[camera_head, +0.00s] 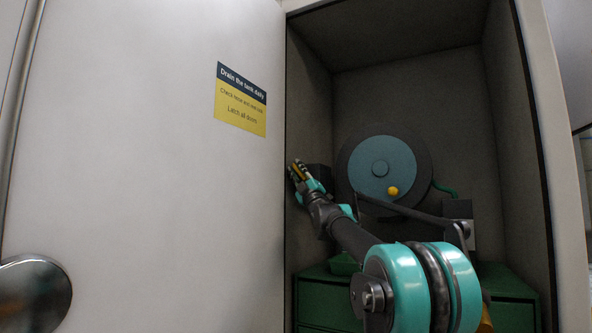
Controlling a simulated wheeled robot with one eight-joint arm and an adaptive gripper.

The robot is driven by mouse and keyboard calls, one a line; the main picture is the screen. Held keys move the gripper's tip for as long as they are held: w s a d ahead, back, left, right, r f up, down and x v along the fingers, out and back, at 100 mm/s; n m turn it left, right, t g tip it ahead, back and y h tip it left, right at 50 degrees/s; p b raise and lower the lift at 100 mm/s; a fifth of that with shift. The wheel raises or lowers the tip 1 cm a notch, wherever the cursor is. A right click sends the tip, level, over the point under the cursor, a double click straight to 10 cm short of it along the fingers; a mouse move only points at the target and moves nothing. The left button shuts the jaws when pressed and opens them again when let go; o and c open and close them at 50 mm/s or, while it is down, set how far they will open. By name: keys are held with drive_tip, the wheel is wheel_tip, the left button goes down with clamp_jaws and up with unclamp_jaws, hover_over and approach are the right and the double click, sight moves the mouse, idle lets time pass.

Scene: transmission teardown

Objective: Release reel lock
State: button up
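The hose reel (350,160) stands inside the open compartment, a dark round drum with a blue-grey centre disc (380,157). A yellow knob (393,191) sits low on the disc's right side. My gripper (297,169) is at the compartment's left side, left of the reel and apart from its disc. A small yellow patch shows at its fingers; whether they are open or shut on something is not clear. A dark block (319,174) lies just behind the gripper, partly hidden. I cannot tell which part is the reel lock.
A large pale door (140,150) with a yellow and black notice (241,99) fills the left. Green drawers (325,302) lie below the reel. A green hose (444,190) and a grey box (488,235) are right of the reel. The compartment's upper part is empty.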

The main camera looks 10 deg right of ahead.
drive_tip(key=shift+w+r, duration=0.2)
drive_tip(key=shift+r, duration=0.05)
drive_tip(key=shift+a, duration=0.1)
drive_tip(key=shift+c, duration=0.4)
clamp_jaws()
